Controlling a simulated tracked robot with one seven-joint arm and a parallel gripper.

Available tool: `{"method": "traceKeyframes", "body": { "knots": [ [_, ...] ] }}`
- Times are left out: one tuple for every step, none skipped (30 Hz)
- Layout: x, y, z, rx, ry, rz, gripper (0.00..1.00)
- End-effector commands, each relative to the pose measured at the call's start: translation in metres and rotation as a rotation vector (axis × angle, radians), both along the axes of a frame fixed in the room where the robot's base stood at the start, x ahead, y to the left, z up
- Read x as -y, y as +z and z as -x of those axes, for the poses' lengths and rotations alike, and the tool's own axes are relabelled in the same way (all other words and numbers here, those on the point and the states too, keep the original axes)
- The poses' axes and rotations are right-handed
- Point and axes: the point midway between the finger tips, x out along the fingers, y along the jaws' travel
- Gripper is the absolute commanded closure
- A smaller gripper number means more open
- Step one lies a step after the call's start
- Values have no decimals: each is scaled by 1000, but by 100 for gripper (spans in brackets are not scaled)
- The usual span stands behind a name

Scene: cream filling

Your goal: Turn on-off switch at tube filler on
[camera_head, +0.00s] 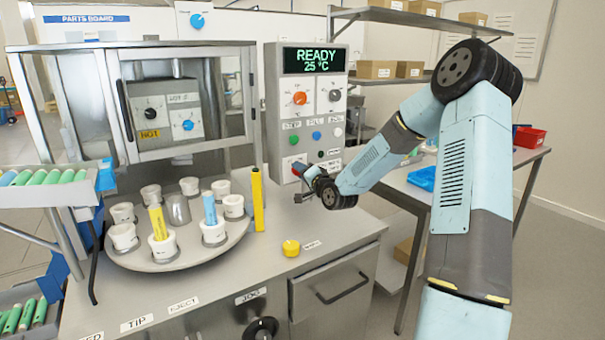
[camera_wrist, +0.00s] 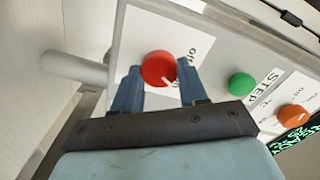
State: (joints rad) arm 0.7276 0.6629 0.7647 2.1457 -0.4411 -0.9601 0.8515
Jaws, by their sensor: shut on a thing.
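The tube filler's control panel (camera_head: 303,110) stands at the back, and its display reads READY 25 °C. The red on-off switch (camera_wrist: 158,68) is a round knob low on the panel, with lettering beside it. A white mark shows on its lower right edge, but its exact setting is hard to read. My gripper (camera_wrist: 162,86) is shut on this knob, with one blue finger on each side. In the head view my gripper (camera_head: 302,171) is at the lower left of the panel and covers most of the switch.
A green button (camera_wrist: 241,84) and an orange knob (camera_wrist: 292,117) are to the right of the switch in the wrist view. A round turntable (camera_head: 180,255) with several white holders and tubes stands left of my gripper.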

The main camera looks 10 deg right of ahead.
Motion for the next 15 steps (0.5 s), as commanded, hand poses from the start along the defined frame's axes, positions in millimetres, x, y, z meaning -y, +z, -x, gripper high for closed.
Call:
{"method": "traceKeyframes", "body": {
  "knots": [
    [6,-1,-1,-3,-10,-3,88],
    [6,-1,-1,-4,-10,-4,88],
    [6,-1,-1,-4,-10,-4,88],
    [6,-1,-1,-4,-10,-5,88],
    [6,-1,-1,-4,-10,-5,88],
    [6,-1,-1,-4,-10,-5,88],
    [6,-2,-1,-4,-11,-4,88],
    [6,-2,-1,-4,-11,-4,88],
    [6,-2,-1,-4,-11,-4,88],
    [6,-2,-1,-4,-11,-4,88],
    [6,-2,-1,-4,-11,-4,88],
    [6,-2,-1,-4,-11,-4,55],
    [6,-2,-1,-4,-11,-4,52],
    [6,-2,-1,-4,-10,-4,49],
    [5,-1,-1,-4,-10,-4,45]
  ]
}}
